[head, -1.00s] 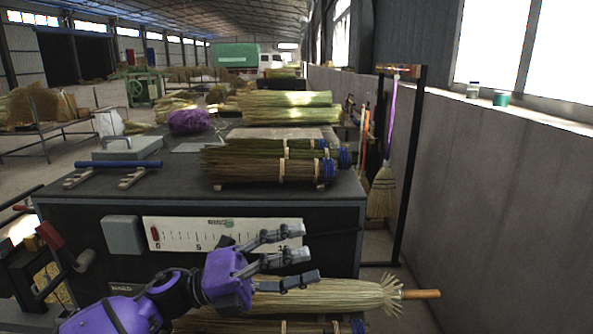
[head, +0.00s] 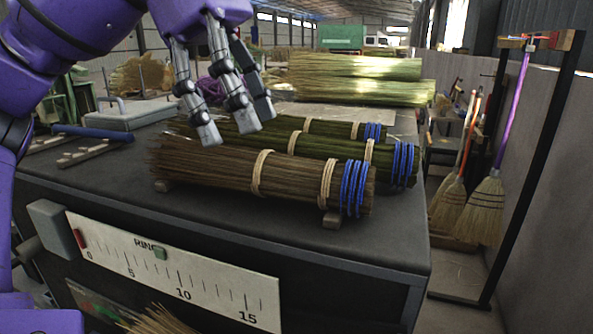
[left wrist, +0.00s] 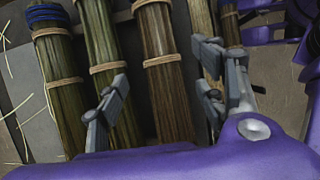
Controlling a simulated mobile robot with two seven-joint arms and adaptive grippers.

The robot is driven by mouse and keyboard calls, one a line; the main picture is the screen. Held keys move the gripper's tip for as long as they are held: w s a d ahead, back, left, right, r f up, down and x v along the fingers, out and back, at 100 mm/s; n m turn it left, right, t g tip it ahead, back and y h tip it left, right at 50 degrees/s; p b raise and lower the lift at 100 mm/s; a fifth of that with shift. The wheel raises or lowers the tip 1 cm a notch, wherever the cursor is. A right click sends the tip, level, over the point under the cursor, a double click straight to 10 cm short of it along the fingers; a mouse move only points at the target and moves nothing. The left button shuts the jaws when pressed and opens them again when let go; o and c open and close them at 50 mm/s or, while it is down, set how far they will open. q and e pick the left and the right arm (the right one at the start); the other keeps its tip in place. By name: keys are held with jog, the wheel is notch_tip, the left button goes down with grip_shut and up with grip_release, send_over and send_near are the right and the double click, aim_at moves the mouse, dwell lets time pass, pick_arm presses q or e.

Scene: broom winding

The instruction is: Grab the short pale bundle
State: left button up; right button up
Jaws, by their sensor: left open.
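Three tied bundles lie side by side on the table: a brown one (head: 215,172) in front, a green one (head: 330,148) behind it, and a darker green one (head: 345,127) farthest back. Each has blue bands at its right end. I cannot tell for sure which bundle is the short pale one. My left gripper (head: 232,122) is open above the bundles' left part, fingers pointing down. In the left wrist view its fingers (left wrist: 160,100) are spread on either side of the brown bundle (left wrist: 165,75), apparently above it. My right gripper is out of view.
Long pale-green bundles (head: 355,90) lie at the back of the table. A blue bar (head: 93,132) is at left. A ruled strip (head: 170,280) runs along the front. Pale bristles (head: 155,320) show at the bottom edge. Brooms (head: 485,205) hang at right.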

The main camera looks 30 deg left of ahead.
pick_arm(q)
jog(key=f, duration=0.2)
jog(key=f+b, duration=0.1)
jog(key=shift+s+d, duration=0.3)
jog(key=shift+d, duration=0.05)
jog(key=x, duration=0.3)
jog(key=shift+w+f+b, duration=0.25)
jog(key=shift+b, duration=0.1)
jog(key=shift+d+f, duration=0.15)
jog(key=shift+f, duration=0.1)
jog(key=c, duration=1.3)
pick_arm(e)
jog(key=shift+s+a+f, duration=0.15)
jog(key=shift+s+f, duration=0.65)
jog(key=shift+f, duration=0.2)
pick_arm(q)
jog(key=shift+r, duration=0.1)
